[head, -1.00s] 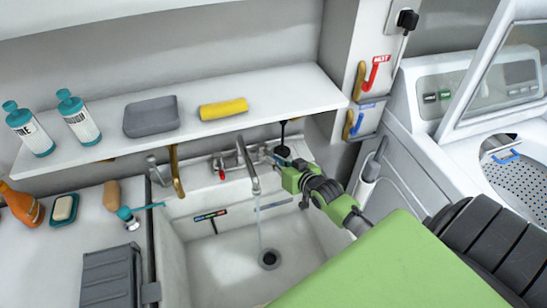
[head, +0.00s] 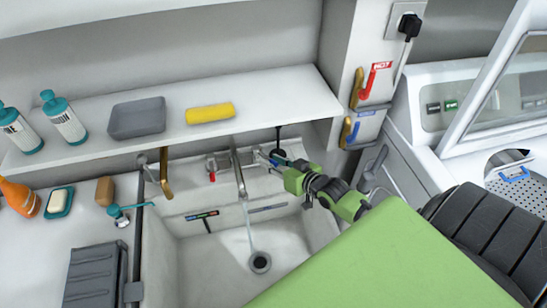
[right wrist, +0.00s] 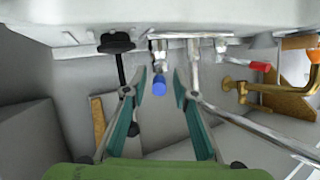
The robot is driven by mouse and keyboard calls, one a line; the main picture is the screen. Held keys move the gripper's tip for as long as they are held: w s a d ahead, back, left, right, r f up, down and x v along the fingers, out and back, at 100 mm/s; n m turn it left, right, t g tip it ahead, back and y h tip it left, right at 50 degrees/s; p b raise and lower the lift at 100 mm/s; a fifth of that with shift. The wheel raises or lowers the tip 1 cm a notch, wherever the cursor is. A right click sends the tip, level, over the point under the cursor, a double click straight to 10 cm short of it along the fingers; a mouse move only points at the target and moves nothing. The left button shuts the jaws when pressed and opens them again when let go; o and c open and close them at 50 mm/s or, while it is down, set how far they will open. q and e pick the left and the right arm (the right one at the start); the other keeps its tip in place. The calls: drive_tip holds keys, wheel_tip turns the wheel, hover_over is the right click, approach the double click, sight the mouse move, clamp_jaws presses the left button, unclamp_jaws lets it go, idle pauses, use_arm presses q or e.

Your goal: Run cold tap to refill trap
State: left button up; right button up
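The metal tap spout (head: 239,175) stands over a white sink (head: 205,262). A thin stream of water runs from it to the dark drain (head: 260,262). The red hot handle (head: 211,169) is left of the spout, and it also shows in the right wrist view (right wrist: 258,66). The blue cold handle (right wrist: 158,85) is on the other side. My right gripper (head: 279,164) is at the cold side; in the right wrist view its fingertips (right wrist: 161,84) are apart, one on each side of the blue handle. Contact cannot be told. My left gripper is not in view.
A shelf (head: 275,103) above the sink holds a grey tray (head: 137,118), a yellow roll (head: 210,113) and teal-capped bottles (head: 64,119). Red (head: 369,80) and blue (head: 350,128) wall levers are at right, beside a white machine (head: 432,135). A black plunger-like item (right wrist: 118,45) is close to my right gripper.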

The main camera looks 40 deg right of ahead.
drive_tip(key=shift+s, duration=0.3)
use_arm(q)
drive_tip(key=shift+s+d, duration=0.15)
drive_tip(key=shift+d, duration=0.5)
use_arm(e)
drive_tip(key=a+v, duration=0.1)
drive_tip(key=v, duration=1)
drive_tip(key=shift+s+d+r, duration=0.2)
drive_tip(key=shift+d, duration=0.25)
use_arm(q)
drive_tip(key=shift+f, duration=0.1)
use_arm(e)
drive_tip(key=shift+f, duration=0.1)
